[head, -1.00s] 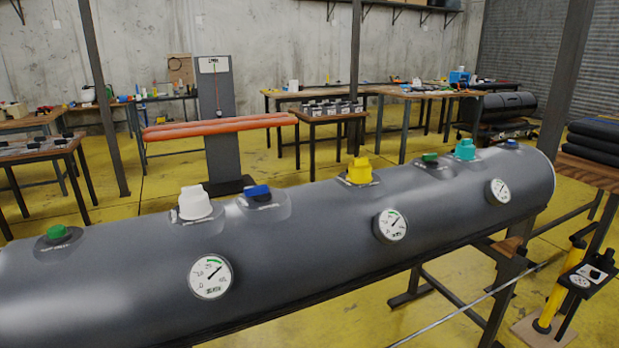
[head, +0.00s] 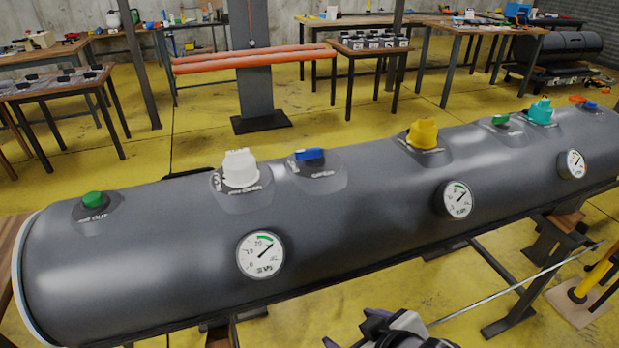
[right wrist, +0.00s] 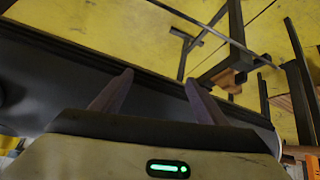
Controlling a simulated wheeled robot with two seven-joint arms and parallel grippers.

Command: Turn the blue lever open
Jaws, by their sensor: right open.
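A second, smaller blue part (head: 590,105) shows at the tube's far right end, beside an orange piece. My right gripper (head: 352,328) is low at the bottom edge of the head view, in front of the tube and well below the lever. In the right wrist view its two fingers (right wrist: 158,88) are apart with nothing between them. The lever is not seen there. My left gripper is out of view.
Green levers (head: 93,200), a yellow cap (head: 423,134) and a teal cap (head: 540,110) also stand on the tube. Round gauges (head: 261,254) are on its front side. Support legs (head: 510,315) stand below it.

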